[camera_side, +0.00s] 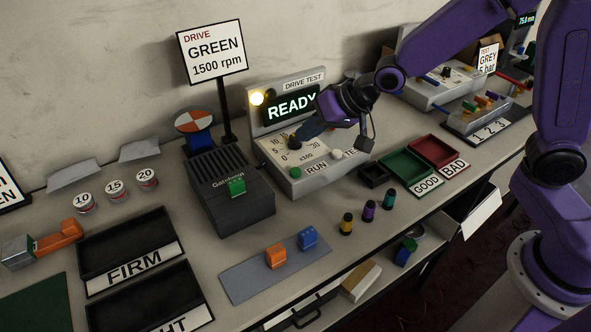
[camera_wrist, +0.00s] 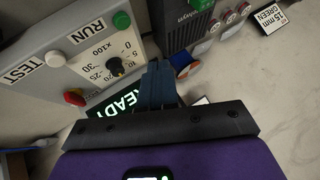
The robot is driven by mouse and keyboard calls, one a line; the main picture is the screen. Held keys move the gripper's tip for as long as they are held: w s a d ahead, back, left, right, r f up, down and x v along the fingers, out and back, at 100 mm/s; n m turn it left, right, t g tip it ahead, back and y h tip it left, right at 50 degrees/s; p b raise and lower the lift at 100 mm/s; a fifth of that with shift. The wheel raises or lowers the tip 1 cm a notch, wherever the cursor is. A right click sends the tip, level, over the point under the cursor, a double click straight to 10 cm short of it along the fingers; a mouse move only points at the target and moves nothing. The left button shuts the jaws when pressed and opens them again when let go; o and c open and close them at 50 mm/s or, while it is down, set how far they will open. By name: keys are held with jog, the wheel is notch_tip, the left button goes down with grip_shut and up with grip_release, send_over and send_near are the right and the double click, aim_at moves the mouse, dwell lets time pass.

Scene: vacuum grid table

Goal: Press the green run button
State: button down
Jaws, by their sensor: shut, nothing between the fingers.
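The drive test unit (camera_side: 285,182) stands at mid-table with its display (camera_side: 291,106) lit "READY". The green run button (camera_side: 295,172) is on its front panel beside the RUN label; it also shows in the wrist view (camera_wrist: 122,20). A dark dial knob (camera_wrist: 115,67) sits on a scale marked x100. My gripper (camera_side: 302,137) is shut and empty, its blue fingers (camera_wrist: 155,66) above the panel. In the side view they overlap the dial area, behind the run button. In the wrist view they are below and right of the button, apart from it.
A white button (camera_side: 335,155) is beside the TEST label. A red button (camera_wrist: 75,97) shows in the wrist view. A dark slotted box (camera_side: 229,207) with a green block (camera_side: 237,187) stands left of the unit. Small bins (camera_side: 406,168) stand to the right.

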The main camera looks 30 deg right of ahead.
aim_at(300, 171)
jog(key=w+m, duration=0.1)
jog(key=w, duration=0.2)
jog(key=shift+a+t, duration=0.15)
jog(key=shift+t, duration=0.25)
jog(key=shift+s+f, duration=0.1)
jog(key=shift+f, duration=0.1)
jog(key=shift+f, duration=4.25)
jog(key=shift+f, duration=0.1)
jog(key=shift+f, duration=0.35)
jog(key=shift+f, duration=0.5)
jog(key=shift+r, duration=0.95)
